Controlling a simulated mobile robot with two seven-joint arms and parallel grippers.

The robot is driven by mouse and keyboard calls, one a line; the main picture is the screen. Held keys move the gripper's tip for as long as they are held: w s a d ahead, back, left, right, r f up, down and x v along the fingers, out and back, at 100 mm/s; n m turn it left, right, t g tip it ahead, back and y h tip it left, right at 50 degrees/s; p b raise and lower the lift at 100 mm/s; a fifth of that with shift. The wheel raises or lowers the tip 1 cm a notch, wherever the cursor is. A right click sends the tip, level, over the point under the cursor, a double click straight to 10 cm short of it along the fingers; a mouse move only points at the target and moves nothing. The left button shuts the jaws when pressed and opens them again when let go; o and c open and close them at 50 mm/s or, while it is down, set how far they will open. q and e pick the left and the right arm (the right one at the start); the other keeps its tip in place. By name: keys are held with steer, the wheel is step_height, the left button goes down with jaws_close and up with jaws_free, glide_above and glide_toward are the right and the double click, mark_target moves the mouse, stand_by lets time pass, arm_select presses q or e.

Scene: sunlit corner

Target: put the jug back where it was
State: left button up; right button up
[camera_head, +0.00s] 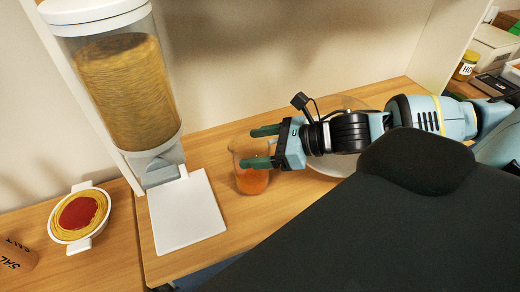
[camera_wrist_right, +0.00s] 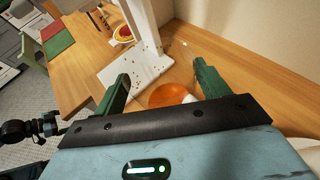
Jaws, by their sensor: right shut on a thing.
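The jug (camera_head: 252,182) is clear and holds orange liquid. In the head view it is at the middle of the wooden table, right of the white dispenser base. My right gripper (camera_head: 252,147) comes in from the right, with its two green fingers on either side of the jug, shut on it. In the right wrist view the orange liquid of the jug (camera_wrist_right: 168,95) shows between the fingers (camera_wrist_right: 161,75). The jug looks roughly upright; I cannot tell whether its bottom touches the table. My left gripper is not in view.
A tall dispenser (camera_head: 130,85) with yellow-brown contents stands on a white base (camera_head: 187,215). A pale round dish (camera_head: 335,166) is partly hidden behind my right gripper.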

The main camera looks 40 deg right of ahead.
steer(key=shift+f, duration=0.75)
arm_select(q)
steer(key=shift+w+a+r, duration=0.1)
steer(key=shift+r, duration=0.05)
arm_select(e)
steer(key=shift+f, duration=0.25)
steer(key=o, duration=1.9)
steer(key=shift+c, duration=0.2)
